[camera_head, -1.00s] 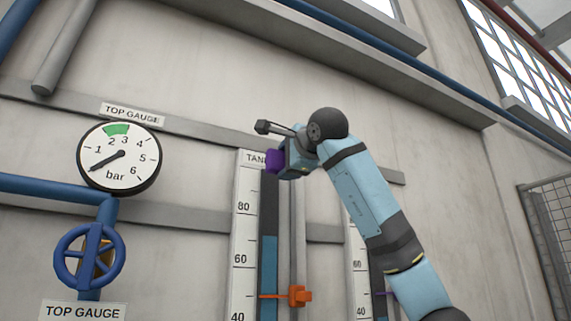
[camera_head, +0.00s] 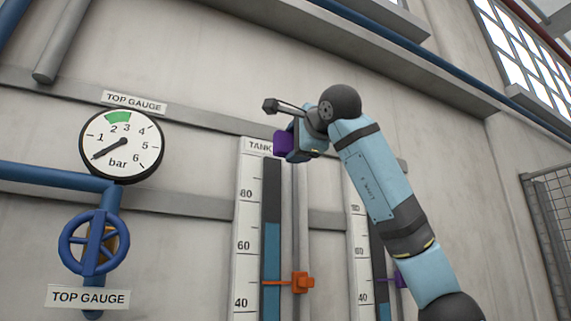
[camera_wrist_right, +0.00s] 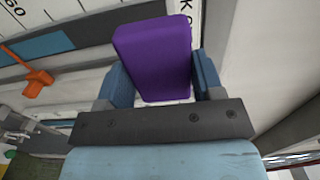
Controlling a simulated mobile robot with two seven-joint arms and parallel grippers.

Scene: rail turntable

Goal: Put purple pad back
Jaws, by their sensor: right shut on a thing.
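The purple pad (camera_head: 283,143) is at my right gripper (camera_head: 291,144), up by the top of the tank scale in the head view. In the right wrist view the purple pad (camera_wrist_right: 154,60) stands between the two blue fingers of my right gripper (camera_wrist_right: 158,82), which is shut on it. The pad is in front of the white scale and hides part of its lettering. I cannot tell whether it touches the wall or scale. My left gripper is not in view.
A tank level scale (camera_head: 247,215) with an orange pointer (camera_head: 301,283) is below the gripper. A second scale (camera_head: 361,264) with a purple pointer (camera_head: 401,279) is to its right. A pressure gauge (camera_head: 121,145) and blue valve wheel (camera_head: 91,243) are at left.

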